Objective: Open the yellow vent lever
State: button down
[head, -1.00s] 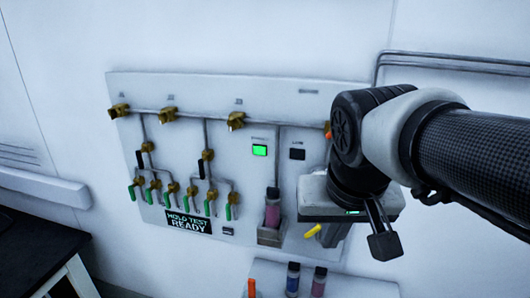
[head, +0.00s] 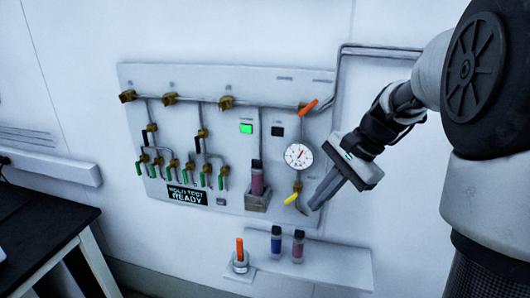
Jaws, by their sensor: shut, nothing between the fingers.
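The yellow vent lever (head: 291,199) is on the lower right of the wall panel, below a round white gauge (head: 299,156). It slants down to the left from a small brass valve (head: 298,187). My gripper (head: 311,206) comes in from the right, with its fingers slanting down and left. The fingers are shut and empty. In the picture their tips are just right of the yellow lever and slightly lower, with a narrow gap between. I cannot tell how far the tips stand off the panel.
An orange lever (head: 309,106) sits above the gauge. A purple vial (head: 257,180) stands in a holder left of the yellow lever. Several green-handled valves (head: 167,174) are at the left.

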aim_at(291, 198)
jog(key=w+d+f+m+t+y+p, duration=0.1)
jog(key=w+d+f+m+y, duration=0.3)
jog(key=w+d+f+m, duration=0.5)
jog(key=w+d+f+t, duration=0.1)
jog(key=w, duration=0.2)
jog(key=shift+w+d+m+p, duration=0.3)
jog(key=shift+w+d+p, duration=0.05)
jog(key=shift+d, duration=0.05)
jog(key=shift+a+f, duration=0.1)
jog(key=w+a+f, duration=0.1)
jog(key=a, duration=0.2)
jog(key=w+a+f, duration=0.1)
jog(key=a, duration=0.3)
jog(key=w+a+f+p, duration=0.1)
jog(key=a, duration=0.2)
jog(key=shift+w+a+f, duration=0.2)
jog(key=shift+w+f, duration=0.05)
jog(key=shift+f, duration=0.05)
